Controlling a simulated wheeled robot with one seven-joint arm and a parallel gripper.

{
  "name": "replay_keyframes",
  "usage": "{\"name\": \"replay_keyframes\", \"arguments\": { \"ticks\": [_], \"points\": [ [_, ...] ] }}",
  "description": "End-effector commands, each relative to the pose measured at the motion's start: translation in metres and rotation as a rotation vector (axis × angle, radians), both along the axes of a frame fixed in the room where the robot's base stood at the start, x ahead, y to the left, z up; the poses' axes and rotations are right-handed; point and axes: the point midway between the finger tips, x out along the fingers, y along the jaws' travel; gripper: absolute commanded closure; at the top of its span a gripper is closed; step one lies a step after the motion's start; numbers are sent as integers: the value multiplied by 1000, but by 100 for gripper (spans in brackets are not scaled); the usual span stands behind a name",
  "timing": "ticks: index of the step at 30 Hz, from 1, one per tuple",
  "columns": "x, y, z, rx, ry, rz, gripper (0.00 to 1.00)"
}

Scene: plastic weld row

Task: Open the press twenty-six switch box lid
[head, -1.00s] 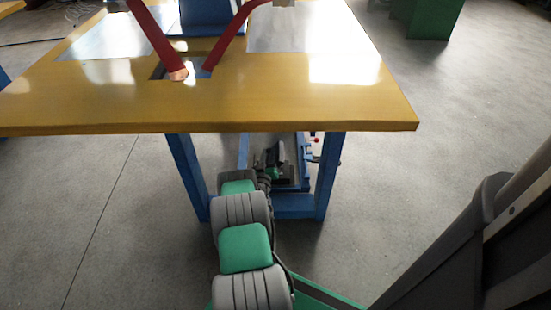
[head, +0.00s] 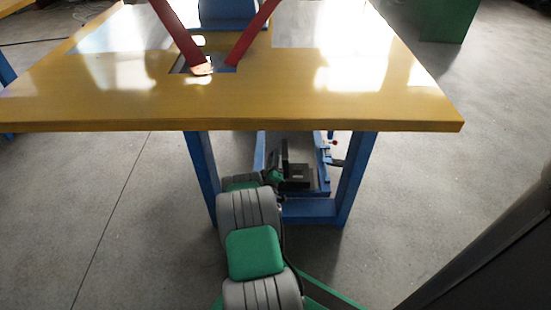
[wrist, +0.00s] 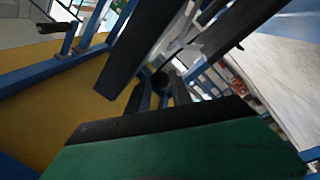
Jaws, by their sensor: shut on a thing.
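Under the yellow-topped press table, a dark low box (head: 299,173) stands in the blue frame in the head view; I take it to be the switch box. A dark upright plate (head: 284,153) rises at its left side, apparently the lid. My gripper (wrist: 158,92) shows in the wrist view as dark fingers with a green body. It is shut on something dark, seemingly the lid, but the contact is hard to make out. In the head view my green gripper body touches or nearly touches the box's left side, and my arm hides part of it.
The yellow tabletop (head: 110,105) overhangs the box. Blue legs (head: 358,170) stand on both sides, with a low blue crossbar between. Red bars (head: 180,35) stand on top. Grey floor is clear on both sides.

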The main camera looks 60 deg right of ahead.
Motion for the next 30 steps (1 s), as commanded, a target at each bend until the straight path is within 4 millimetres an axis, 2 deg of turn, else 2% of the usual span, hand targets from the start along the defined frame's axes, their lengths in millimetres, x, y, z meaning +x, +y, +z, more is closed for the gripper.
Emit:
{"name": "replay_keyframes", "arguments": {
  "ticks": [1,14,15,17,26,30],
  "points": [
    [0,2,-5,9,-2,3,100],
    [-1,2,-6,12,-3,0,100],
    [-1,2,-6,12,-3,0,72],
    [-2,1,-6,11,-3,-1,67],
    [-3,0,-1,8,-2,-5,65],
    [-2,0,21,8,-3,-2,65]
  ]
}}
